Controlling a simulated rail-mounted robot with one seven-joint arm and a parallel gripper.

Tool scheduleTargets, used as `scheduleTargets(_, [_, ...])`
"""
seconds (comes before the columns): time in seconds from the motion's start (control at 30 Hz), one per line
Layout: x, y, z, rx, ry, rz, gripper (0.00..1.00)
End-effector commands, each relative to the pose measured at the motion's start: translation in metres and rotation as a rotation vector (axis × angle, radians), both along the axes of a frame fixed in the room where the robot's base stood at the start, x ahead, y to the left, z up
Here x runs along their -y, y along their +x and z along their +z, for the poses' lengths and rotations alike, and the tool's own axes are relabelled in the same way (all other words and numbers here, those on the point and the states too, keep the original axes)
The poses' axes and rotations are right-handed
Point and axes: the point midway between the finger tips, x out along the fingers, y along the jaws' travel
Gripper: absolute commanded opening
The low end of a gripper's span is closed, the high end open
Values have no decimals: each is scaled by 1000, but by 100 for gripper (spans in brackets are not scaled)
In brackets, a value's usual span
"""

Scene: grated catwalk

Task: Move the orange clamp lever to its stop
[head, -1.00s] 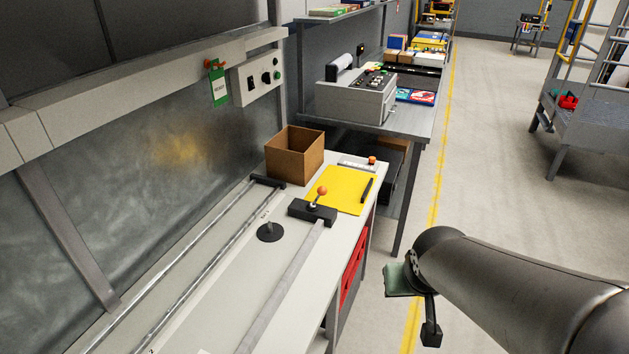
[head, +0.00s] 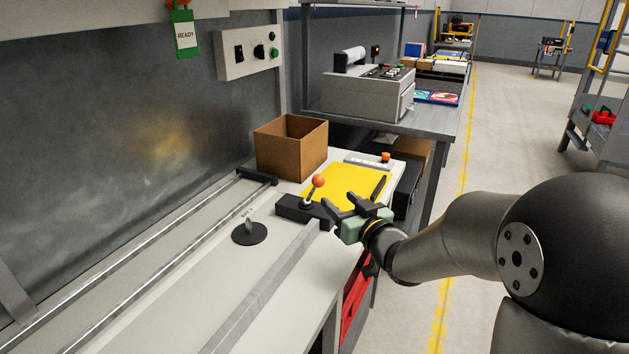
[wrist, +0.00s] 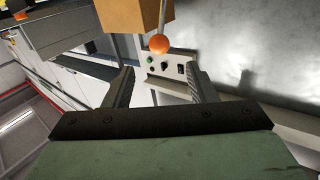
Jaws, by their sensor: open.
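The clamp lever is a short metal rod with an orange ball knob (head: 318,181), rising from a black block (head: 295,207) on the pale bench. In the head view my gripper (head: 343,203) is just right of the lever, with its fingers open and pointing toward it. In the wrist view the orange knob (wrist: 159,44) lies ahead of my open fingers (wrist: 160,85), roughly in line with the gap between them and apart from them.
A cardboard box (head: 291,147) stands behind the lever. A yellow sheet (head: 345,186) with a black pen lies beside it. Two metal rails (head: 150,252), a grey bar (head: 262,290) and a black disc (head: 249,234) are on the bench. A control box (head: 248,51) is on the wall.

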Motion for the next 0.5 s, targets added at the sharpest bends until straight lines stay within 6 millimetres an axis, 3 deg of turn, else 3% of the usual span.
scheduleTargets(0.5, [-58,91,-1,0,0,0,52])
